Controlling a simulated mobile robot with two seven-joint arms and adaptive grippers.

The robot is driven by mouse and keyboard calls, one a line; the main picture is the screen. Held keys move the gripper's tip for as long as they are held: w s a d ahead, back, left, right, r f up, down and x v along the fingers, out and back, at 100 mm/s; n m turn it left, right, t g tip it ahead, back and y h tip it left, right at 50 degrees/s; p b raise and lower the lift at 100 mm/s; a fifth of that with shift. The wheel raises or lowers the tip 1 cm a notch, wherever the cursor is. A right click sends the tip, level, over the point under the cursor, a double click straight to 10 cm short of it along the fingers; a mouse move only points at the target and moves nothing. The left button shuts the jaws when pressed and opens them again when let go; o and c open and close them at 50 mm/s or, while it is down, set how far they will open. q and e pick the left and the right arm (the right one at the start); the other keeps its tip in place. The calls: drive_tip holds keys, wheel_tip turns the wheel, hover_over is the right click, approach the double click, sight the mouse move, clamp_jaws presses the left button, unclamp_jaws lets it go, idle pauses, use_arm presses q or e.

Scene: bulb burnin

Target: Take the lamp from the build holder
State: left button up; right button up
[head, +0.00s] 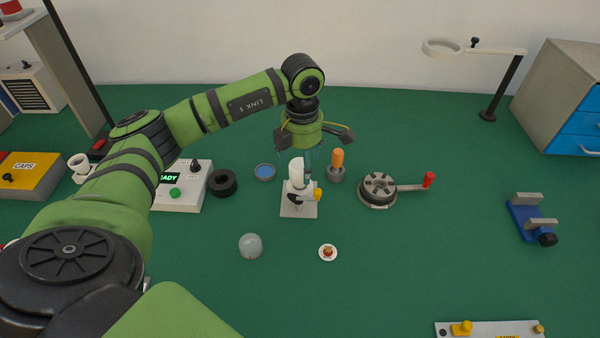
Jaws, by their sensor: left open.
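The build holder (299,208) stands near the middle of the green table, a pale square base with a white upright part and a yellow knob (318,194). A white rounded piece (296,169) sits upright at its top, which looks like the lamp; I cannot make out its details. My left gripper (314,143) points down just above and behind it, with its dark fingers spread wide. A thin teal strip shows below the gripper, next to the white piece; I cannot tell what it belongs to. No contact between fingers and lamp is visible. My right gripper is out of view.
An orange-topped part (337,160) stands close right of the holder. A round crank fixture (378,188) is further right.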

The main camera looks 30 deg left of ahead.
sight(300, 182)
use_arm(q)
drive_tip(key=f, duration=0.2)
drive_tip(key=f+p, duration=0.1)
drive_tip(key=shift+a+f, duration=0.4)
drive_tip(key=shift+f, duration=0.35)
drive_tip(key=c, duration=1.2)
drive_tip(key=shift+c, duration=0.2)
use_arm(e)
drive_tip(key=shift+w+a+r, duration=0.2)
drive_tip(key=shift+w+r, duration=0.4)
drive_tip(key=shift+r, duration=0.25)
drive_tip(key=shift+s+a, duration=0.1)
use_arm(q)
drive_tip(key=shift+r, duration=0.2)
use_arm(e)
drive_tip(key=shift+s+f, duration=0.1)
